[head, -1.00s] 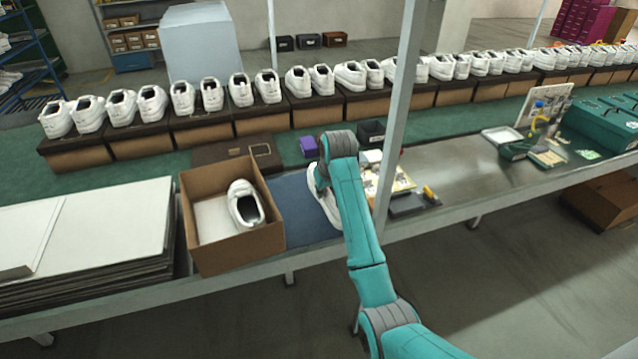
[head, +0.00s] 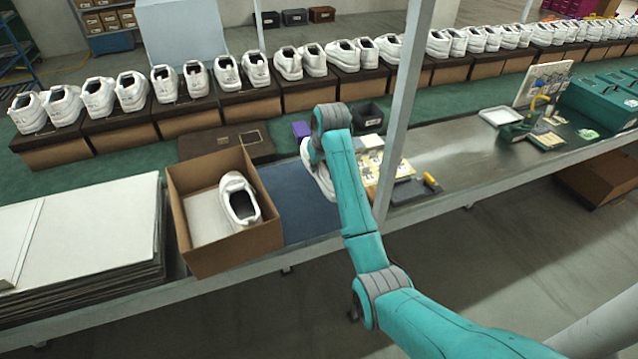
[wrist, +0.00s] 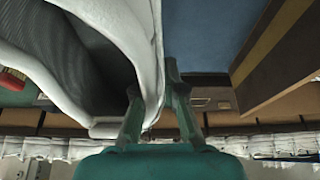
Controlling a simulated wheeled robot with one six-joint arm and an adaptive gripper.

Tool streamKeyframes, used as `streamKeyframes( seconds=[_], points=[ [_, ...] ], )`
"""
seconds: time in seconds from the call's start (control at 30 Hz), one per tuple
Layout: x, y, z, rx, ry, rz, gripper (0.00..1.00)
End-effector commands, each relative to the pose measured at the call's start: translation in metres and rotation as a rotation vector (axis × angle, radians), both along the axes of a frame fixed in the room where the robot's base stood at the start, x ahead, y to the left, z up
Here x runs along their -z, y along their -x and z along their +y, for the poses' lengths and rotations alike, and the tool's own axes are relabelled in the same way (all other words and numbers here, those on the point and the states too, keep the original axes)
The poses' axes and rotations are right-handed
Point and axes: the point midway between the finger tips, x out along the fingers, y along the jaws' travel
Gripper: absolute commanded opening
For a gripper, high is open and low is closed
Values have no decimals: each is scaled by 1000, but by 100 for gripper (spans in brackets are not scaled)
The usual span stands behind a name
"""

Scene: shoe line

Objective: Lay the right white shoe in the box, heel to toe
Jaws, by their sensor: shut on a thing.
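The open cardboard box (head: 235,252) stands on the bench in the head view. One white shoe (head: 229,187) lies inside it, toward the right side, over white lining. A second white shoe (head: 318,182) is at the blue mat (head: 300,212), right of the box, partly hidden by my arm. In the wrist view my gripper (wrist: 155,103) is shut on the wall of this shoe (wrist: 105,35), one finger inside the opening and one outside. I cannot tell its height over the mat. My fingers are hidden in the head view.
White sheets (head: 85,225) are stacked left of the box. A flat brown lid (head: 225,142) lies behind it. A grey post (head: 398,115) stands right of my arm. A dark tray with tools (head: 410,188) lies beyond it. Shoes on boxes line the back.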

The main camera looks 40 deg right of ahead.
Motion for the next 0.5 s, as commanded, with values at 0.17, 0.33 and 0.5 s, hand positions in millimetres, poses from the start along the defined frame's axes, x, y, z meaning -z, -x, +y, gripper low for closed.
streamKeyframes(
  seconds=[0.17,0.33,0.5],
  points=[
    [22,0,0,0,0,0,0],
    [39,0,0,0,0,2,0],
    [63,0,0,0,0,1,0]
  ],
)
